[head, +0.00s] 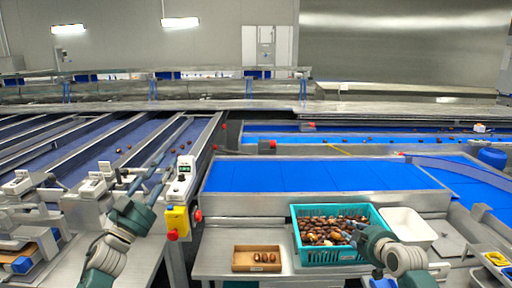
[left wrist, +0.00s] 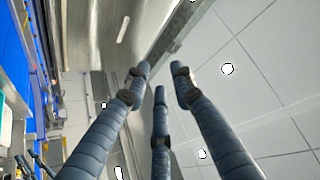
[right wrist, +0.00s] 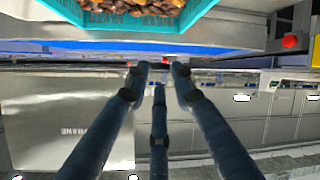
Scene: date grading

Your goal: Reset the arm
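My left gripper (head: 150,172) is raised at the left in the head view, in front of the grading lanes. In the left wrist view its three dark fingers (left wrist: 160,78) are spread, with nothing between the tips. My right gripper (head: 352,230) is at the right edge of the teal crate (head: 301,257) in the head view, partly hiding it. In the right wrist view its three fingers (right wrist: 160,76) are apart and empty, and the crate (right wrist: 180,33) shows at the top. Whether the right fingers touch the crate cannot be told.
Dates (head: 325,230) fill the crate. A small brown box (head: 238,266) with several dates stands left of it, and a white tray (head: 420,229) stands right of it. A blue belt (head: 315,176) runs behind. A control post (head: 178,218) with red buttons stands near my left arm.

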